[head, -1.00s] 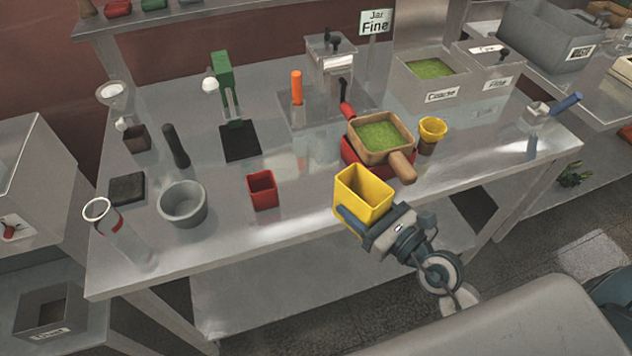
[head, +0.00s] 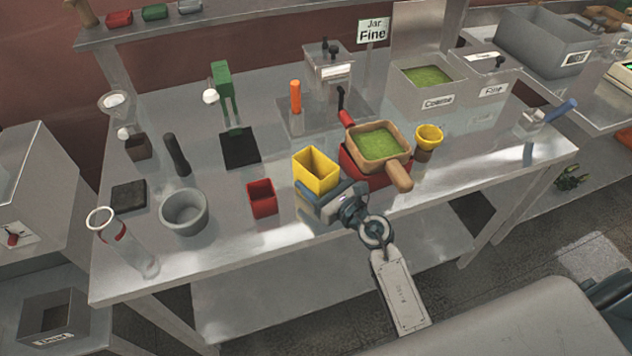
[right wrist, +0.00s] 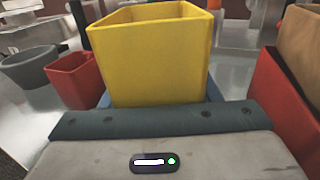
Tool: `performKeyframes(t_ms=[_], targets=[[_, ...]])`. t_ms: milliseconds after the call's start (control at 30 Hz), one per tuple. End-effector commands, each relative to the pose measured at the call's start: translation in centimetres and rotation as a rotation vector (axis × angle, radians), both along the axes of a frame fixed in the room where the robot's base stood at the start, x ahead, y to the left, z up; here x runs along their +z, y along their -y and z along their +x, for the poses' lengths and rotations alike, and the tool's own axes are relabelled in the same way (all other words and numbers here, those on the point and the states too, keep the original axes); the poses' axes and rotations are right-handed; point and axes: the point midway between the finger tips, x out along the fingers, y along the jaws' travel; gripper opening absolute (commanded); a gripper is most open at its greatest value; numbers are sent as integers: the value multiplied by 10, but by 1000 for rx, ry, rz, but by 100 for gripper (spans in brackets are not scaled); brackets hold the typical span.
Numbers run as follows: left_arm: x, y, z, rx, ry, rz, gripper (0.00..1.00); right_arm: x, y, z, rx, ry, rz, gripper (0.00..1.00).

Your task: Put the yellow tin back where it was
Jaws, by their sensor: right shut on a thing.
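The yellow tin (head: 316,170) is an open, square-mouthed box, upright, over the front middle of the table. My right gripper (head: 318,192) is shut on it from the front. In the right wrist view the yellow tin (right wrist: 155,55) fills the top middle, with a blue finger showing at each side of its base. I cannot tell whether its base touches the table. I see no contents in it. My left gripper is not in view.
A small red tin (head: 262,198) stands left of the yellow tin. A red container (head: 352,168) under a wooden pan of green powder (head: 380,143) is close on the right.

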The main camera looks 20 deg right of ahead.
Motion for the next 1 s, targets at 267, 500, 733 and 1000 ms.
performKeyframes(t_ms=[267,500,733,1000], targets=[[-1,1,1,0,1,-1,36,-3,0,0,0,1,0,29],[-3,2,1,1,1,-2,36,-6,0,0,0,0,0,76],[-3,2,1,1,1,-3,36,-6,0,0,0,0,0,78],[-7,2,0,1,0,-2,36,-7,8,-17,0,-1,-5,78]])
